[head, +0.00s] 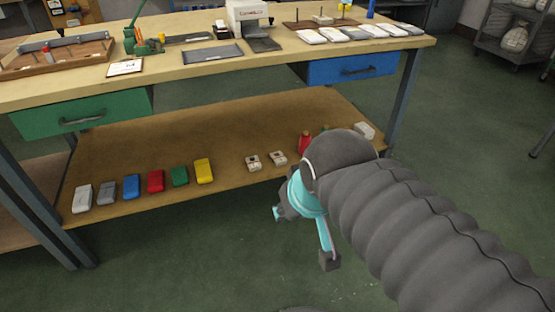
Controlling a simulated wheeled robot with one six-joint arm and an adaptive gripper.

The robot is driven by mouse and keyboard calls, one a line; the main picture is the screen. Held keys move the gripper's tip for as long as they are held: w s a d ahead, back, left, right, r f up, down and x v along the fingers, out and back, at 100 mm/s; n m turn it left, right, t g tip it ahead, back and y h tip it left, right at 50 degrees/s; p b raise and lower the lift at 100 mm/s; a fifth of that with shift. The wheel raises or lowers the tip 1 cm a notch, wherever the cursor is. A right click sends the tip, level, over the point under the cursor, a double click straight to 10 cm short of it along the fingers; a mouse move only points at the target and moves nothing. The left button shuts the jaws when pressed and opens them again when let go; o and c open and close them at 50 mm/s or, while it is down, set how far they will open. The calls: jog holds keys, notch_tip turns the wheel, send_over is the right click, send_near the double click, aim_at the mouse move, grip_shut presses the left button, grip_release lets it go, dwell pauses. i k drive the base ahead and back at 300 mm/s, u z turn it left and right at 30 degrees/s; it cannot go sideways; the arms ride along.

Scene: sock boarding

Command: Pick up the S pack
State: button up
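My gripper (303,237), cyan with dark fingertips, hangs in front of the lower shelf's front edge, over the green floor. Its fingers are spread apart with nothing seen between them. No pack can be told as the S pack, as no size letter is readable. Several flat white and grey packs (347,34) lie in a row at the right of the bench top. Two small white boxes with dark marks, a left one (253,163) and a right one (278,158), lie on the lower shelf, left of and beyond my gripper.
The lower shelf (225,125) also bears a row of coloured blocks, including a yellow one (204,171), a red item (304,144) and a white box (364,130). My arm hides part of the shelf's right end. Green (85,112) and blue (350,68) drawers hang under the bench top.

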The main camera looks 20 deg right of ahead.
aim_at(281, 160)
jog(key=k, duration=0.6)
jog(key=u, duration=0.65)
jog(key=i, duration=0.45)
jog(key=u, duration=0.7)
jog(key=i, duration=0.7)
jog(key=z, duration=0.75)
jog(key=i, duration=0.6)
jog(key=z, duration=0.75)
